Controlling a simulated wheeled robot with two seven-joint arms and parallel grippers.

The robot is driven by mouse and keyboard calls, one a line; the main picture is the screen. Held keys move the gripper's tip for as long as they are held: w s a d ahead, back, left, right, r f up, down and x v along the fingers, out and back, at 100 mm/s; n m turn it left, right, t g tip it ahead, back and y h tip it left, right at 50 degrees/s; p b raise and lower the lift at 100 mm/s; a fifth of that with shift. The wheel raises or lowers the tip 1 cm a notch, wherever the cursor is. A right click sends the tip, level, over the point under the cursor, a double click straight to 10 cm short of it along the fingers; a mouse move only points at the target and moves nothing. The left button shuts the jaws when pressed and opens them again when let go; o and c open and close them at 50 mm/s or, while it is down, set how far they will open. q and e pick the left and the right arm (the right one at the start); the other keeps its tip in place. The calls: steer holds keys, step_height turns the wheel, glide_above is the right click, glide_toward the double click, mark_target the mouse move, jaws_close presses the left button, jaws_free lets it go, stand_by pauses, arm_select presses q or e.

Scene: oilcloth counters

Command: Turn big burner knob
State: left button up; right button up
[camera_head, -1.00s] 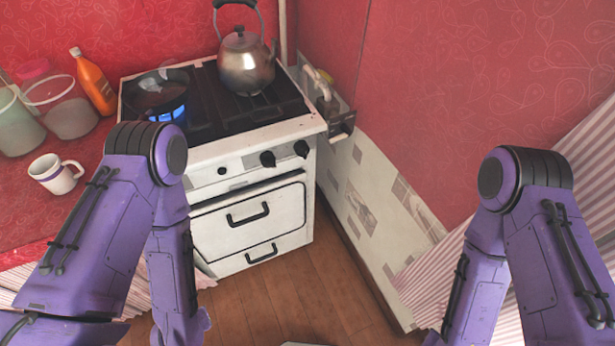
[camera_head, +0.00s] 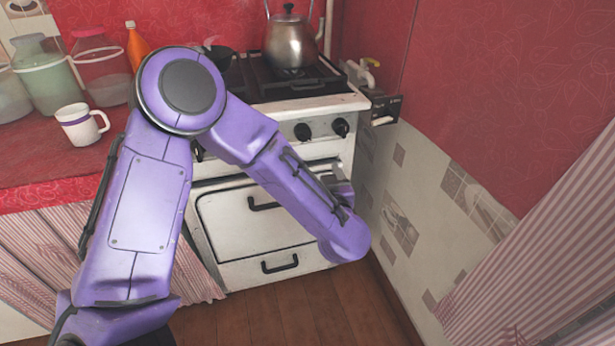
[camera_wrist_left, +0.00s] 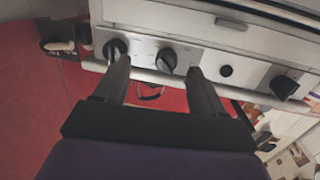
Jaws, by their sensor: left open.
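The white stove (camera_head: 255,215) has black knobs on its front panel. Two show in the head view, a right one (camera_head: 340,127) and one left of it (camera_head: 302,131). Nothing marks which is for the big burner. In the left wrist view, the panel appears upside down, with the same right knob (camera_wrist_left: 115,48), its neighbour (camera_wrist_left: 166,60) and another knob (camera_wrist_left: 284,87). My left gripper (camera_wrist_left: 157,68) is open and empty. Its left finger overlaps the right knob's edge; the neighbour lies between the fingertips in the picture. Contact cannot be told. In the head view it is mostly hidden by my forearm.
A kettle (camera_head: 290,40) and a dark pan (camera_head: 218,62) stand on the stove top. A black box with a white lever (camera_head: 385,110) sits right of it. A mug (camera_head: 80,124), jars (camera_head: 45,75) and an orange bottle (camera_head: 137,45) stand on the red counter at left.

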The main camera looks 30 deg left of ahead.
mark_target(306, 139)
arm_select(q)
steer(key=shift+n+g+y, duration=0.5)
steer(key=shift+n+y, duration=0.2)
steer(key=shift+y, duration=0.2)
steer(key=w+a+r, duration=0.1)
steer(key=w+a, duration=0.1)
steer(key=a, duration=0.1)
steer(key=w+a+r+b, duration=0.1)
steer(key=w+a, duration=0.1)
steer(key=w+a+r+b, duration=0.1)
steer(key=w+a, duration=0.1)
steer(key=a, duration=0.1)
steer(key=shift+w+a, duration=0.35)
steer(key=shift+w, duration=0.05)
steer(key=c, duration=1.1)
arm_select(e)
step_height(306, 139, down, 4)
steer(key=shift+r, duration=0.1)
